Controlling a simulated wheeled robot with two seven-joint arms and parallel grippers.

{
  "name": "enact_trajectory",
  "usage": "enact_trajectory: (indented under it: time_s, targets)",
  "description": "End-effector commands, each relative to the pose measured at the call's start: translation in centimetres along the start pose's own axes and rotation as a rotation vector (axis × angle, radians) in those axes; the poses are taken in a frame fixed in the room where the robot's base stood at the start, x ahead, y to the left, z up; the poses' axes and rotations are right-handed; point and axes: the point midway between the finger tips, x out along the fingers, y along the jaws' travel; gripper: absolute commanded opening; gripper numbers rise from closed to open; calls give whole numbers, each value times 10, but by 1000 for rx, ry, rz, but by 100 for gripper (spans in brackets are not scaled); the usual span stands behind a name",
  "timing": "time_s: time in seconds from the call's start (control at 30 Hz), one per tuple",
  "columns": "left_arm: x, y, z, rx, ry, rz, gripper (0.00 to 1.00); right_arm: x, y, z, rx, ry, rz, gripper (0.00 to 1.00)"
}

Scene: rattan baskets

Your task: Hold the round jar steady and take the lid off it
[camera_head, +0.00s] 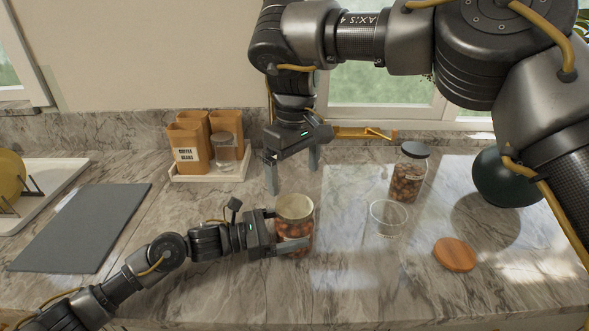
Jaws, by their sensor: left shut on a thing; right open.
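The round jar (293,231) stands upright on the counter, clear with reddish-brown contents. Its top is a pale, cream-coloured round; I cannot tell whether this is a lid or the open mouth. My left gripper (291,229) comes in from the left and is shut around the jar's side, one finger passing across its front. My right gripper (294,180) is above and a little behind the jar, pointing down, open and empty, its fingers apart from the jar. A round wooden lid (455,254) lies flat on the counter to the right.
An empty glass (388,218) stands right of the jar. Behind it is a taller jar with a dark lid (409,172). A dark green round vase (508,178) is at far right. A tray (207,175) with canisters stands back left; a grey board (80,228) lies left.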

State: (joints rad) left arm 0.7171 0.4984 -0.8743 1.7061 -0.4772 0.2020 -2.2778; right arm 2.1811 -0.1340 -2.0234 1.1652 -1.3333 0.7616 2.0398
Motion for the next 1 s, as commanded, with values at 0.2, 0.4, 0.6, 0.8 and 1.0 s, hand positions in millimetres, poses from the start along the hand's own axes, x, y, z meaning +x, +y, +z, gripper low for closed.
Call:
enact_trajectory:
  time_s: [0.2, 0.4, 0.6, 0.8, 1.0]
  targets:
    - [0, 0, 2, 3, -5, 0, 22, 18, 0, 1, -3, -4, -1, 93]
    - [0, 0, 2, 3, -5, 0, 22, 50, 0, 1, -4, -4, -1, 93]
    - [0, 0, 2, 3, -5, 0, 22, 72, 0, 0, -4, -2, -1, 93]
    - [0, 0, 2, 3, -5, 0, 22, 80, 0, 0, -3, 0, 0, 93]
    - [0, 0, 2, 3, -5, 0, 22, 80, 0, 0, -3, 0, 0, 93]
